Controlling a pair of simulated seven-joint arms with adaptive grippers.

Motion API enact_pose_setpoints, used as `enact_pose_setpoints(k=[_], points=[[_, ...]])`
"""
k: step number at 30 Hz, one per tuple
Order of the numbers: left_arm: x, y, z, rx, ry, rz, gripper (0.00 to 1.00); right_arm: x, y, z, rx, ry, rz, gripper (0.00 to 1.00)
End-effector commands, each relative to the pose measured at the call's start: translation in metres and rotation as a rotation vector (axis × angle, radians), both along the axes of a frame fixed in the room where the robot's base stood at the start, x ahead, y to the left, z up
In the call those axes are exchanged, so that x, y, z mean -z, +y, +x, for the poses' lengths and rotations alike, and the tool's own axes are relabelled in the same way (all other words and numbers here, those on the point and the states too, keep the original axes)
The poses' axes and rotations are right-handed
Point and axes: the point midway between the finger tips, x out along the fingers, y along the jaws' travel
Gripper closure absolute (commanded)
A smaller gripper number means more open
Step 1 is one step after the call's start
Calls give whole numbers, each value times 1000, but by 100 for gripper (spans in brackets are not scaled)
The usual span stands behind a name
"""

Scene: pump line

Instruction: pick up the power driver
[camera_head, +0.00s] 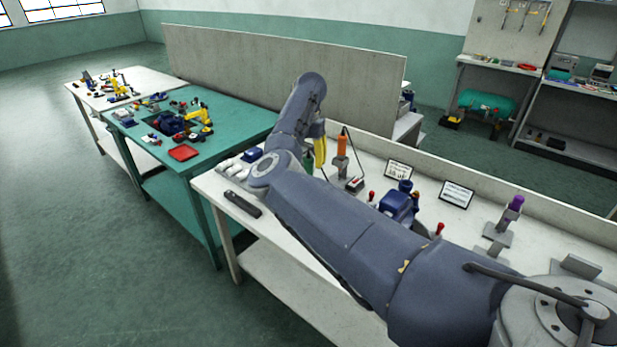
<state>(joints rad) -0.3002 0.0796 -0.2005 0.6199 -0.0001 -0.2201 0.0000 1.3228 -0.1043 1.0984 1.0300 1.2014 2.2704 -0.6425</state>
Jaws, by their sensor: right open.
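An orange upright tool (342,145) with a black cord, which looks like the power driver, stands in a grey holder at the back of the white bench (300,258). My right gripper (317,130) is open, just left of the orange tool and apart from it, partly hidden by my own arm. A yellow upright piece (321,152) shows right below the gripper; I cannot tell whether they touch. My left gripper is not in view.
A blue pump (398,204), red-knobbed parts, two sign cards (456,194) and a purple-topped fixture (512,209) stand on the bench to the right. A black bar (243,204) lies near the front left edge. A green table (225,120) adjoins at left.

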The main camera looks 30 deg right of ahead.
Motion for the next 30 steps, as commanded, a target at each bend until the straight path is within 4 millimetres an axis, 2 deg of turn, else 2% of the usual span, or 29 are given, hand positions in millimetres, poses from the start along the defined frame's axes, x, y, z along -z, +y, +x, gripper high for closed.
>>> enact_pose_setpoints(k=[3,9,14,22,30], points=[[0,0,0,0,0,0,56,17,0,-2,0,4,-1,45],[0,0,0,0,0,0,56,38,0,-2,0,3,-2,45],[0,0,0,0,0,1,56,45,0,-1,-1,1,0,45],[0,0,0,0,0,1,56,46,1,-1,0,1,-1,45],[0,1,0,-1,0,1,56,46,1,-1,0,1,-1,77]])
